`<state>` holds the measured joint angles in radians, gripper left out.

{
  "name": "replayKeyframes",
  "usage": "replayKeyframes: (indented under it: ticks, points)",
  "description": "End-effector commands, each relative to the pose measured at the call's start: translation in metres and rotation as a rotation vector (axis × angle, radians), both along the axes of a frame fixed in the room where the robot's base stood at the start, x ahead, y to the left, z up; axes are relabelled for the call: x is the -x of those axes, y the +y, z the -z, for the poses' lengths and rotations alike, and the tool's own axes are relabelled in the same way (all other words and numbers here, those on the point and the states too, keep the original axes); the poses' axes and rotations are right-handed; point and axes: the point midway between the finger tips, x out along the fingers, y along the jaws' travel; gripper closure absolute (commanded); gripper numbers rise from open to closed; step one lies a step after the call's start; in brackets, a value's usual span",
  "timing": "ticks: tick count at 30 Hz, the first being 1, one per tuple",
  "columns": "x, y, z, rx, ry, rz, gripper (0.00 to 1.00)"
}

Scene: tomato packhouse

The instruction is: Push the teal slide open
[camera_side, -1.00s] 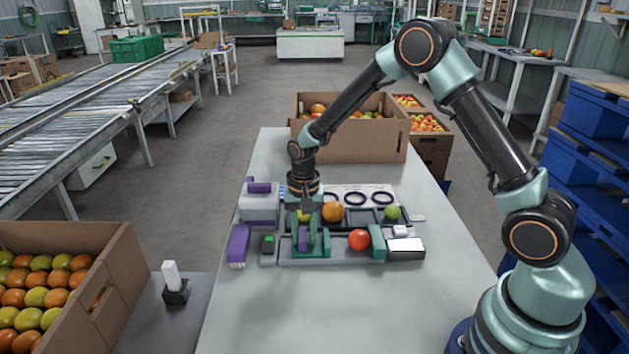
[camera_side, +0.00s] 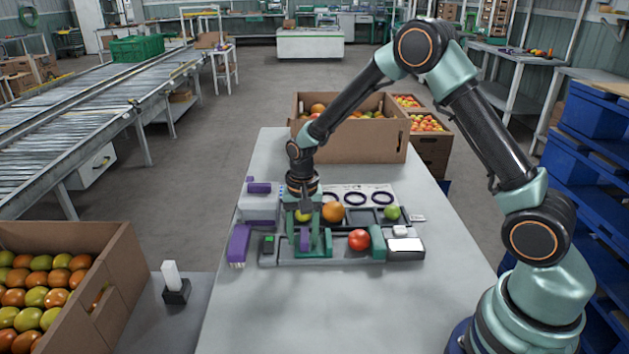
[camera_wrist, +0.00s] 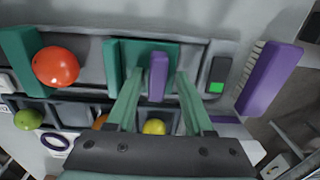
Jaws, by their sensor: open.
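The teal slide (camera_wrist: 143,52) lies in a grey channel, with a teal upright plate at its left end in the wrist view. A purple handle (camera_wrist: 158,76) stands up from it; the handle also shows in the side view (camera_side: 305,240). My gripper (camera_wrist: 159,84) is open, its two teal fingers reaching down on either side of the handle with visible gaps. In the side view my gripper (camera_side: 303,230) is low over the left part of the tray, and its fingers partly hide the slide. A red tomato (camera_side: 359,240) sits in the channel, right of the slide.
A fixed-looking teal block (camera_side: 377,243) stands right of the tomato. A purple brush (camera_side: 239,244) and a small green display (camera_side: 268,245) are at the left. An orange tomato (camera_side: 333,211) and a green one (camera_side: 392,213) sit in compartments behind. The table front is clear.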

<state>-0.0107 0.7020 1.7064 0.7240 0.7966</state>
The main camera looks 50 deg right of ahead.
Motion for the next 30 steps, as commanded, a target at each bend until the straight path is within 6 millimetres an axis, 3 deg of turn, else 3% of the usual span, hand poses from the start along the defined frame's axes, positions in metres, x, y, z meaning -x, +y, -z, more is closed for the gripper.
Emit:
replayKeyframes:
  ticks: [1,30]
  points:
    - [0.0063,-0.0028,0.0112,0.001,0.015,0.003,0.47]
    - [0.0012,0.0024,0.0049,0.0,0.014,0.002,0.47]
